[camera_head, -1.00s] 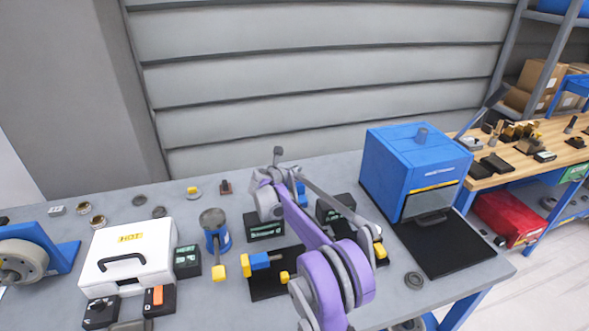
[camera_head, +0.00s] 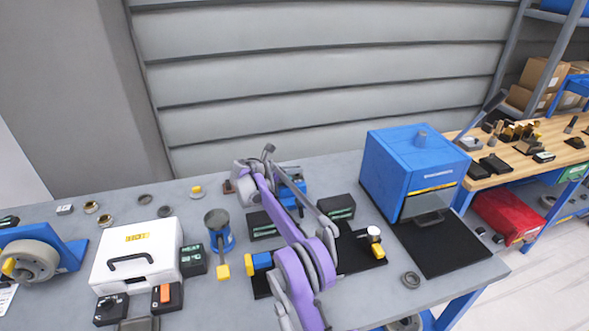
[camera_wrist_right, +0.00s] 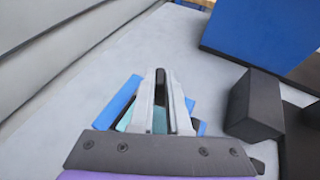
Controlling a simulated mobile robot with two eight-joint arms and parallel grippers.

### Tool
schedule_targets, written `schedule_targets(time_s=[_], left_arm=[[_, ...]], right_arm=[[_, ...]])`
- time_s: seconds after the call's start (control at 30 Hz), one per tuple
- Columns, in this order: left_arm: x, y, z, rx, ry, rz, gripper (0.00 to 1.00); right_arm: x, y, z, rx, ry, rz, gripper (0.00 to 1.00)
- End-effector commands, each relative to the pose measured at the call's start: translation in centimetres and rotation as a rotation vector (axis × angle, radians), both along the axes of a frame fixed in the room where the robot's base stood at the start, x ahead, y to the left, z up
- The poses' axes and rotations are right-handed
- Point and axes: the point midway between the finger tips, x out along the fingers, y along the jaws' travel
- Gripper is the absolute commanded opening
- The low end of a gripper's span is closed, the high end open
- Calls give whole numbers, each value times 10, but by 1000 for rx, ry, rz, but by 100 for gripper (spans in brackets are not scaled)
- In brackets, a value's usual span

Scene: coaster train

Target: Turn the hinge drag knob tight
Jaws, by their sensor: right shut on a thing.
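My right gripper (camera_head: 281,176), on the purple and grey arm, reaches over the back of the bench at a blue device (camera_head: 294,196). In the right wrist view its two grey fingers (camera_wrist_right: 161,92) are close together above the blue device (camera_wrist_right: 122,103), which has a teal face. A narrow dark piece shows between the fingers; I take the gripper to be shut on the knob there, but the knob's shape is mostly hidden. The arm covers part of the device in the head view. My left gripper is not in view.
Dark display boxes (camera_head: 336,207) stand near the device. A black base (camera_head: 352,262) with blue, yellow and white fittings lies in front, partly behind my arm. A blue oven (camera_head: 410,165) is at right, a white case (camera_head: 110,274) and blue cup (camera_head: 228,239) at left.

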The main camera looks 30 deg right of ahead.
Motion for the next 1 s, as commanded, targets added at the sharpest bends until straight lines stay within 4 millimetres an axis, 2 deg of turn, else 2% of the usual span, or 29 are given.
schedule_targets(time_s=[0.2, 0.23, 0.4, 0.77, 0.87, 1.0], left_arm=[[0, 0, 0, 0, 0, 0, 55], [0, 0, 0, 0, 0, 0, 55], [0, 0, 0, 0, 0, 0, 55], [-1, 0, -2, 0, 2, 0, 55], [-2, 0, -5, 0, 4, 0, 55], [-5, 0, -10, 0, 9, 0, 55]], right_arm=[[0, 0, 0, 0, 1, 1, 0], [0, 0, 0, 0, 1, 1, 18], [0, 0, 0, 0, 1, 1, 45], [-1, 5, 2, 0, 1, 3, 45], [-3, 18, 6, 0, 3, 4, 45], [-8, 44, 16, -1, 3, 5, 45]])
